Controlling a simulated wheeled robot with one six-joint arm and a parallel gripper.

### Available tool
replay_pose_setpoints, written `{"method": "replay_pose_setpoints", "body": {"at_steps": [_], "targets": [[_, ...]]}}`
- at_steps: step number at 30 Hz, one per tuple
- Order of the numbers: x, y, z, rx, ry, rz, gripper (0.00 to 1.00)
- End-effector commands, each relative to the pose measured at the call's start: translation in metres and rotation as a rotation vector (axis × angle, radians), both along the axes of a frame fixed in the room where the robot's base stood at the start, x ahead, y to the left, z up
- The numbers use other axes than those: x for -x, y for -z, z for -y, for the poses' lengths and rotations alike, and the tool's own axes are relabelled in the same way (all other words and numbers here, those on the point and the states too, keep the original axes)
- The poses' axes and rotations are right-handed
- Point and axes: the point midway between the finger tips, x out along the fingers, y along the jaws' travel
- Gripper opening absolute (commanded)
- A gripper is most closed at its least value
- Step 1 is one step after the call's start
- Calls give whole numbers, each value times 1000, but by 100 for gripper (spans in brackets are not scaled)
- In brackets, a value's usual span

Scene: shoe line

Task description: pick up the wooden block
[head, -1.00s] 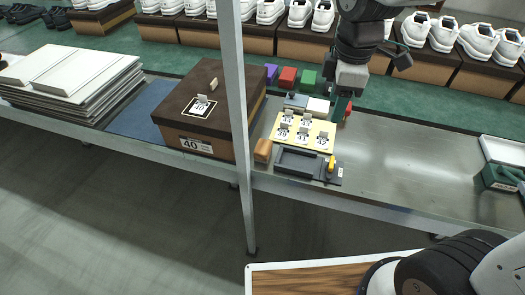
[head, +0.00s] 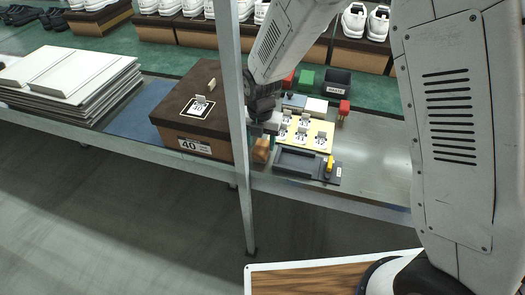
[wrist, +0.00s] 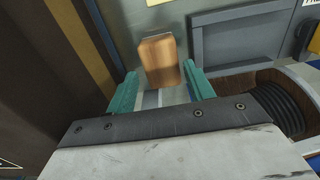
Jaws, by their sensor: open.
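The wooden block (wrist: 160,62) is a light brown, rounded piece on the metal bench. In the wrist view it stands just ahead of and between the fingertips of my open gripper (wrist: 163,82), with clear space towards the palm. In the head view the block (head: 261,150) shows between the brown shoe box and the dark tray. My gripper (head: 262,128) is just above and behind it there, with its fingers mostly hidden. Whether the fingers touch the block cannot be told.
The brown shoe box (head: 190,142) labelled 40 stands close on the left. A dark tray (head: 297,163) with a yellow part is on the right. A yellow card (head: 318,128) with numbered tags lies behind it. A metal post (head: 238,100) rises in front.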

Motion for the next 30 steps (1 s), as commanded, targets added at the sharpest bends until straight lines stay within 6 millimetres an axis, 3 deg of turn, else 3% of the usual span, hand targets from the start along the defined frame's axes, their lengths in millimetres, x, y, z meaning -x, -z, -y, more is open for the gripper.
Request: {"method": "replay_pose_setpoints", "body": {"at_steps": [7, 16, 20, 30], "targets": [[-1, 36, 3, 1, 1, -3, 53], [-1, 41, 3, 1, 1, -1, 53], [-1, 40, 2, 1, 1, -1, 19], [-1, 36, 2, 0, 1, 0, 18]]}}
